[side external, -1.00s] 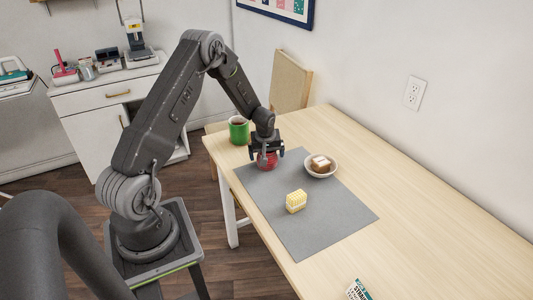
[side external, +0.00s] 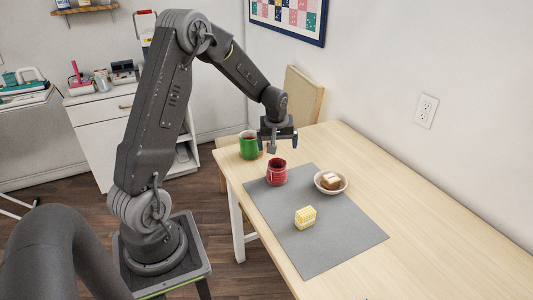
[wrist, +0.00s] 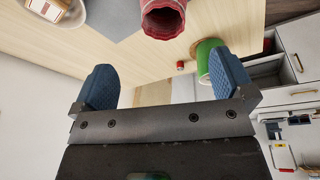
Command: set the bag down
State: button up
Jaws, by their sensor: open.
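The red bag (side external: 277,172) stands upright near the far left edge of the grey mat (side external: 338,242). In the wrist view its crinkled open rim (wrist: 163,20) shows at the top, beyond the fingers. My gripper (side external: 279,144) is above the bag and apart from it. Its two blue fingers are spread wide with nothing between them in the wrist view (wrist: 162,75).
A green mug (side external: 249,148) stands close behind and left of the bag. A white bowl with a brown and white item (side external: 331,189) is to its right. A yellow striped block (side external: 305,217) sits nearer on the mat. The table's right side is clear.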

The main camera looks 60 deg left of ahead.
jog(key=s+d+r+m+t, duration=0.1)
jog(key=s+d+r+m, duration=0.25)
jog(key=d+r, duration=0.65)
jog(key=s+d+r+m+t+h, duration=0.1)
jog(key=s+d+r+m, duration=0.2)
jog(key=s+d+m, duration=0.2)
jog(key=s+d+r+m+t+h, duration=0.1)
jog(key=s+d+r+m, duration=0.3)
jog(key=s+d, duration=0.7)
jog(key=shift+s+d+r+m+t+h, duration=0.2)
jog(key=shift+s+d+m+t+h, duration=0.1)
jog(key=shift+s+d+m, duration=0.1)
